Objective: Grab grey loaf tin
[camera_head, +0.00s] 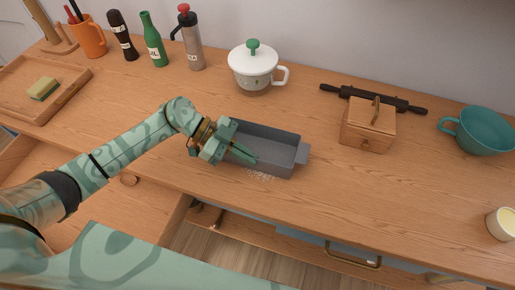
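The grey loaf tin (285,160) stands on the wooden counter near its front edge, left of a small wooden box. It is a long open tin with a flat tab at its right end. My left gripper (252,157) is at the tin's left part, with its green fingers pointing right across the near left side. The gripper hides the tin's left end. I cannot tell whether the fingers touch the tin or have its wall between them. My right gripper is not in view.
A white lidded pot (253,72) stands behind the tin. The wooden box (368,127), a dark rolling pin (375,98) and a teal cup (485,132) are to the right. Bottles and an orange mug (90,40) stand back left. An open drawer (285,238) lies below the front edge.

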